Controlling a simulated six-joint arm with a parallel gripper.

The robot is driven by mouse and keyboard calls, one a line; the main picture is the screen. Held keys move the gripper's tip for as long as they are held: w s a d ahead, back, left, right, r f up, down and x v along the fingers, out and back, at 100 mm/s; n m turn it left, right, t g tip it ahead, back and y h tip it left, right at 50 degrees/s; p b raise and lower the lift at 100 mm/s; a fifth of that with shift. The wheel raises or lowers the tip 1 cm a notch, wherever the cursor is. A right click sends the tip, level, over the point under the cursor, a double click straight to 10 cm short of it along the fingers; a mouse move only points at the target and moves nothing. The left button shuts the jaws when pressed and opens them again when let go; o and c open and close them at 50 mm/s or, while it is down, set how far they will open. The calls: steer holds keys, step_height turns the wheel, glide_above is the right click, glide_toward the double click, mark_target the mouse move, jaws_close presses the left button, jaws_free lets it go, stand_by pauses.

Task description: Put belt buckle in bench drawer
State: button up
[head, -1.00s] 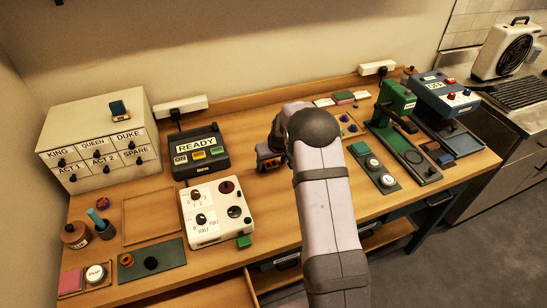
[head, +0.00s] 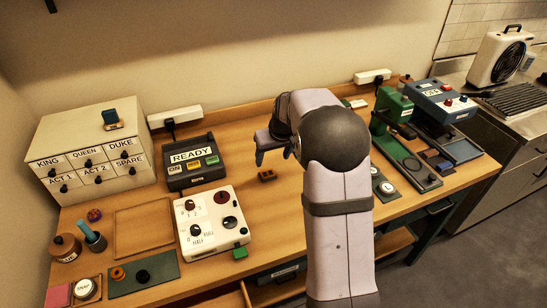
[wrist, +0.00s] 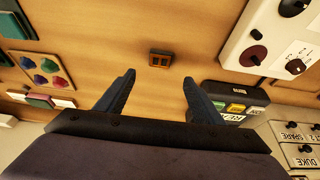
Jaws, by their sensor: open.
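The small brown-orange piece with two dark slots, apparently the belt buckle (head: 267,176), lies flat on the bench top right of the white dial box. It also shows in the wrist view (wrist: 160,58), ahead of the fingertips and roughly centred between them. My gripper (head: 274,156) is open and empty, held above the bench near the buckle; its two spread fingers show in the wrist view (wrist: 158,78).
The white dial box (head: 211,222) and the READY console (head: 190,162) stand left of the buckle. A cabinet of labelled small drawers (head: 90,150) is at far left. The green press (head: 392,108) stands at right. Bench top around the buckle is clear.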

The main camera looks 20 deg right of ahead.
steer(key=shift+s+r, duration=0.1)
steer(key=shift+r, duration=0.1)
steer(key=s+a+f+g, duration=0.1)
steer(key=s+a, duration=0.2)
steer(key=s, duration=0.7)
steer(key=s+a+f+g, duration=0.1)
steer(key=s+a, duration=0.3)
steer(key=s, duration=0.6)
steer(key=s+a+f+g, duration=0.2)
steer(key=s+a, duration=0.2)
steer(key=s, duration=0.7)
steer(key=shift+g, duration=0.3)
steer(key=shift+o, duration=0.5)
steer(key=shift+s+f, duration=0.1)
steer(key=shift+s, duration=0.15)
steer(key=shift+w, duration=0.1)
